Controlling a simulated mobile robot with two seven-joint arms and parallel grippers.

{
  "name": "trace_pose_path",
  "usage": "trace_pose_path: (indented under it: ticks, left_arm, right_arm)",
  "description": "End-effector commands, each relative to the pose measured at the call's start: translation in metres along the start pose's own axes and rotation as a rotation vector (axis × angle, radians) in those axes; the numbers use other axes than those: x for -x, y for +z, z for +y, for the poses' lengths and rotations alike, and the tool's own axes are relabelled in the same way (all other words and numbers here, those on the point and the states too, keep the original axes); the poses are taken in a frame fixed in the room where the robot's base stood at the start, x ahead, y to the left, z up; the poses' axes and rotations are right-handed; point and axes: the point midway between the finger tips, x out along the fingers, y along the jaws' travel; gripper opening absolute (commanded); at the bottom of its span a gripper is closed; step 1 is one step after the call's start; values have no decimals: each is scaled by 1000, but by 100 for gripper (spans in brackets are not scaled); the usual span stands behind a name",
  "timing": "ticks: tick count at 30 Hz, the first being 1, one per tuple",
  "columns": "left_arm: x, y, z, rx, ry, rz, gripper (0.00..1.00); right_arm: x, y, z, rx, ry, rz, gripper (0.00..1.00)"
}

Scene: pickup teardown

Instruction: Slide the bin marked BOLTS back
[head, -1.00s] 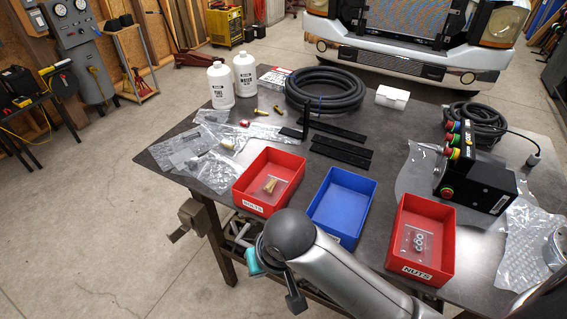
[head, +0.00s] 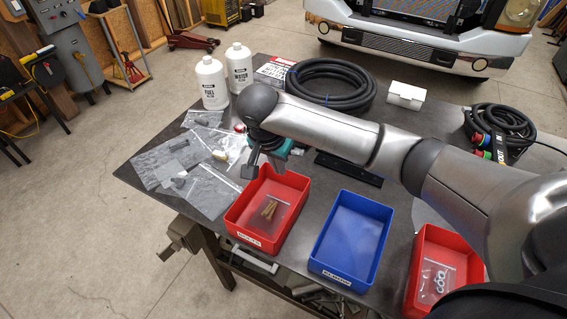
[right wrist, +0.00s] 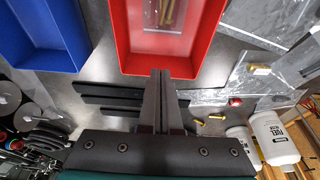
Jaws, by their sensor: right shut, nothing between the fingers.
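The BOLTS bin (head: 287,181) is the red bin at the left of the row on the table, with a bag of brass bolts (head: 269,209) in it. Its front label is small and blurred. My right gripper (head: 263,168) points down at the bin's far edge, near its back left corner, with the arm reaching over from the right. In the right wrist view, the shut, empty fingers (right wrist: 160,74) meet the outline of the red bin's far wall (right wrist: 136,64). I cannot tell whether they touch it. My left gripper is not in view.
A blue bin (head: 349,232) and a red bin (head: 425,247) with a bag of nuts stand to the right. Behind are black bars (head: 350,171), a coiled hose (head: 330,101) and two white bottles (head: 209,82). Plastic bags (head: 205,180) lie to the left.

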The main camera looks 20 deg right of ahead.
Motion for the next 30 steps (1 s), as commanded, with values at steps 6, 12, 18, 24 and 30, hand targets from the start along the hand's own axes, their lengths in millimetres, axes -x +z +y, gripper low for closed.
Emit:
trace_pose_path:
  ticks: [6, 12, 18, 24, 30]
  left_arm:
    - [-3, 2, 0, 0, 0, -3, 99]
    - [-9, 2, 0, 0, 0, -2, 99]
    - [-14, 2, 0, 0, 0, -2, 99]
    - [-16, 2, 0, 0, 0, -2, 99]
    - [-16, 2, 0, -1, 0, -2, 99]
  right_arm:
    - [-17, 0, 1, -4, 5, 1, 0]
    - [-54, -1, 2, -3, 6, 3, 0]
    - [-85, 0, 1, -2, 3, 2, 0]
    - [-99, 0, 0, -1, 1, 2, 0]
    - [-100, 0, 0, -1, 0, 2, 0]
